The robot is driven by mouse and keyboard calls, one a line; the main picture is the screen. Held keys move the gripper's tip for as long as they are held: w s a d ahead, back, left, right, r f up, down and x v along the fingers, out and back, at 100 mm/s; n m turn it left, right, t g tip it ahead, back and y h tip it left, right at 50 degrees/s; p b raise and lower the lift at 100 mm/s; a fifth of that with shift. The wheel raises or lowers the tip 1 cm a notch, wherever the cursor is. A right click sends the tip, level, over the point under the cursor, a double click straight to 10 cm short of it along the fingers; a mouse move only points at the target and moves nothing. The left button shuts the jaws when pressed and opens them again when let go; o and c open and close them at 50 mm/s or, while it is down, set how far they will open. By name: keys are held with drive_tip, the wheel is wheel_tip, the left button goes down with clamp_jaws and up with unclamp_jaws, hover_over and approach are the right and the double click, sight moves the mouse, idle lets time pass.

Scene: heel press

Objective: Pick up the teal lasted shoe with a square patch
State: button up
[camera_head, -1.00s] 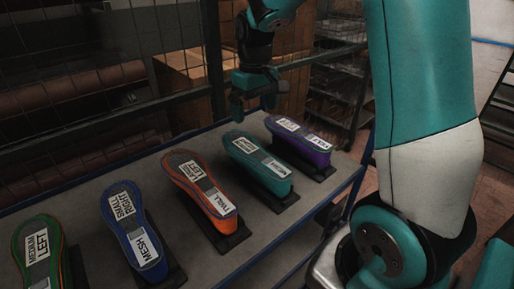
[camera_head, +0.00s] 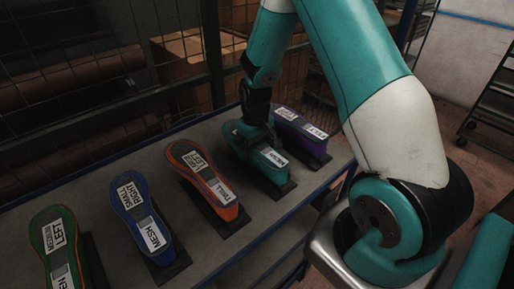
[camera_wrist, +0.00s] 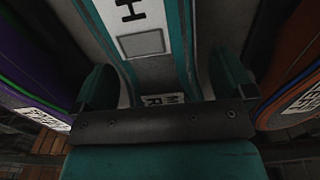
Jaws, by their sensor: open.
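The teal lasted shoe (camera_head: 268,163) lies sole up on a dark stand on the table, between the orange shoe and the purple shoe. In the wrist view its sole (camera_wrist: 145,35) shows white labels and a grey square patch (camera_wrist: 142,42). My gripper (camera_head: 252,140) is down over the shoe and hides much of it in the head view. In the wrist view my gripper (camera_wrist: 160,88) is open, with one finger on each side of the shoe. I cannot tell whether the fingers touch it.
The purple shoe (camera_head: 304,134) stands close on the right, behind my arm. The orange shoe (camera_head: 205,178) is on the left. A blue shoe (camera_head: 140,214) and a green shoe (camera_head: 58,243) are further left. The grey table (camera_head: 88,205) stands before a wire mesh fence (camera_head: 100,90).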

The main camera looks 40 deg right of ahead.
drive_tip(key=shift+f, duration=1)
drive_tip(key=c, duration=1.4)
drive_tip(key=shift+o, duration=0.2)
drive_tip(key=shift+w+r, duration=0.1)
drive_tip(key=shift+r, duration=0.05)
